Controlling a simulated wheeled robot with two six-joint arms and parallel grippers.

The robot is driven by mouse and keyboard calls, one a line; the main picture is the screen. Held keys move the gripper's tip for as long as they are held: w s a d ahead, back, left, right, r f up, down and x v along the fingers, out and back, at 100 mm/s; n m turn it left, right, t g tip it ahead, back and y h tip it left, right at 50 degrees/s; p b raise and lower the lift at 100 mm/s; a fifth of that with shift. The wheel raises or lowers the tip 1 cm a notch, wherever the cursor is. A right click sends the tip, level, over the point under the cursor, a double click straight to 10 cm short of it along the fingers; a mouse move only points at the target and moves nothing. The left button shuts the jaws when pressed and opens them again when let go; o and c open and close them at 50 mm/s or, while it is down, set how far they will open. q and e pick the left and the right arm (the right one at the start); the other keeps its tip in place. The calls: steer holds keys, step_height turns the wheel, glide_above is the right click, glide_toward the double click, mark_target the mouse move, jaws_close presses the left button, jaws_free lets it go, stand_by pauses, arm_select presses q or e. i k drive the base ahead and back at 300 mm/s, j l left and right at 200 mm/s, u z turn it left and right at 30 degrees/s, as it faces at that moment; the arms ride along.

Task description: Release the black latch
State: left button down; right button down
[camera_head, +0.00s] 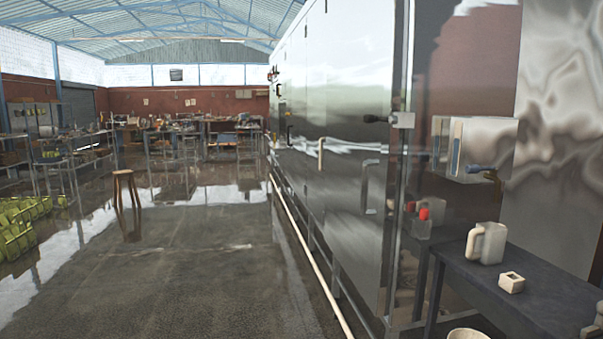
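The black latch (376,118) sticks out to the left from a grey metal block (403,120) on the edge of the tall shiny steel machine (345,90). It looks about level. Whether it is engaged is too small to tell. Neither of my grippers shows in the head view, and nothing touches the latch.
A dark table (540,295) at lower right holds a pale jug (487,243) and a small square cream block (511,283). A pale round container (468,334) is cut off below. A wooden stool (124,180) stands left on open floor. Pale pipes run along the machine.

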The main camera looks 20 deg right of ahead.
mark_target(393, 119)
steer(key=i+z, duration=0.15)
steer(key=i, duration=0.35)
steer(key=i+j+z, duration=0.2)
steer(key=i, duration=0.3)
steer(key=i+j+z, duration=0.15)
steer(key=i, duration=0.35)
steer(key=i+j+z, duration=0.15)
steer(key=i, duration=0.3)
steer(key=i+j+z, duration=0.85)
